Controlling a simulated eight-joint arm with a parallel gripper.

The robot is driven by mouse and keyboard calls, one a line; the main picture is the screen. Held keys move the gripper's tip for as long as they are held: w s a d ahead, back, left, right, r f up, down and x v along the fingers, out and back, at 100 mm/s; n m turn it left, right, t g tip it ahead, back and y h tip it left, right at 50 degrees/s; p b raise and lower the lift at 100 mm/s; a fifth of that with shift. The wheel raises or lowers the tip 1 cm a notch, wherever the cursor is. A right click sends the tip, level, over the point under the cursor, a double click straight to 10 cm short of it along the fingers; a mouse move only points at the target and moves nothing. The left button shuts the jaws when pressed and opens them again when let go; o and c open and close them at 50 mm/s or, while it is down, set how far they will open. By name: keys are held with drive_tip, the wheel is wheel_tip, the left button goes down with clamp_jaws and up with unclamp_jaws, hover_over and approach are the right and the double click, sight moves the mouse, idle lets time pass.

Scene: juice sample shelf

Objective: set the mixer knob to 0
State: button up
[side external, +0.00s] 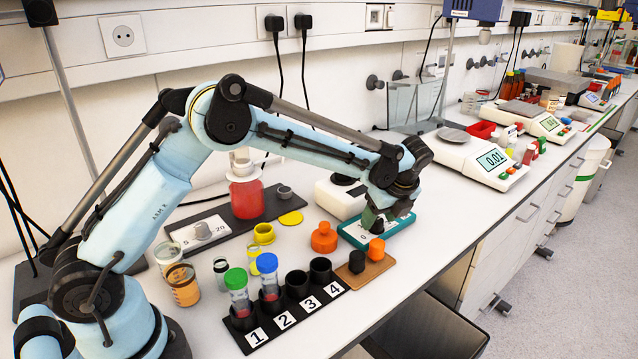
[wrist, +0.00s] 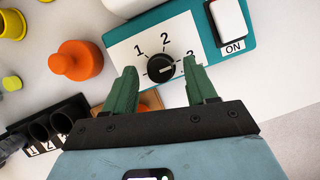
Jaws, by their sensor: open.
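The mixer knob (wrist: 160,68) is a round black dial on a white panel with a teal border (wrist: 222,58). The numbers 1 and 2 show above it, and a 3 is partly hidden by my right finger; no 0 is visible. A short pale mark on the knob seems to point right, towards the 3. My gripper (wrist: 160,66) is open, with one green finger on each side of the knob in the picture; I cannot tell whether they touch it. In the side external view my gripper (side external: 378,218) is over the teal mixer (side external: 352,240) and hides the knob.
A white ON switch (wrist: 229,20) is at the panel's right. An orange knobbed piece (side external: 324,238) stands left of the mixer. A brown board (side external: 378,268) with a black and an orange piece lies in front. A numbered black rack (side external: 283,322) holds capped tubes.

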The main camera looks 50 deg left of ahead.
drive_tip(key=shift+a+f, duration=0.2)
drive_tip(key=shift+f, duration=0.25)
drive_tip(key=c, duration=1.1)
drive_tip(key=shift+o, duration=0.2)
